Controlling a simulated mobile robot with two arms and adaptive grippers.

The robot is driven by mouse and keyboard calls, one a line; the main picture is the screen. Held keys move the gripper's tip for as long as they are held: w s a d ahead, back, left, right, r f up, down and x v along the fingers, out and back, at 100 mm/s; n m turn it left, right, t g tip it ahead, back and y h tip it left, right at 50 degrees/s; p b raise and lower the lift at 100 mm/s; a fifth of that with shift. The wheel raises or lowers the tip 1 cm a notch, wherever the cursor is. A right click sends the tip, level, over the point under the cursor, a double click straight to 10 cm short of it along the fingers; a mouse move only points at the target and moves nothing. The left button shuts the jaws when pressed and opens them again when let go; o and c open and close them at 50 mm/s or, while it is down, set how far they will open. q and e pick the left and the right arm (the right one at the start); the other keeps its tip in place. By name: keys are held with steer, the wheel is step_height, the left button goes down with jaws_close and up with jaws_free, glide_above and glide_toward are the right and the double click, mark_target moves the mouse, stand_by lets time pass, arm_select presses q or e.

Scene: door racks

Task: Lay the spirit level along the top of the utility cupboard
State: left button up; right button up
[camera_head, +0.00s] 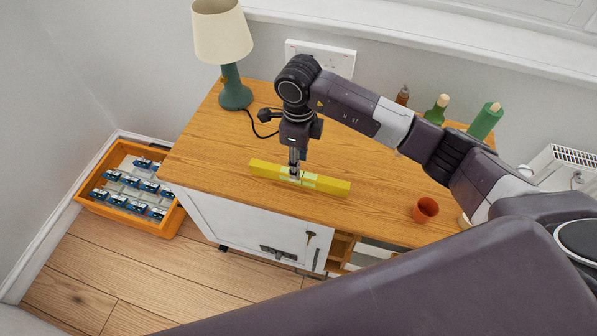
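The yellow spirit level (328,184) lies lengthwise along the front part of the wooden top of the utility cupboard (225,134), roughly parallel to its front edge. It is at the top or just above it; I cannot tell whether it touches all along. My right gripper (295,171) points down at the level's middle, and its narrow fingers appear closed on it, hiding a small part. The cupboard has a white front with a dark handle. My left gripper is not in view.
A lamp with a green base (234,92) stands at the back left of the top. Green bottles (485,121) stand at the back right. An orange crate (95,203) sits on the floor at left.

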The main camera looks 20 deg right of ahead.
step_height(320, 180, up, 6)
steer(key=shift+r+b, duration=0.15)
steer(key=shift+b, duration=0.3)
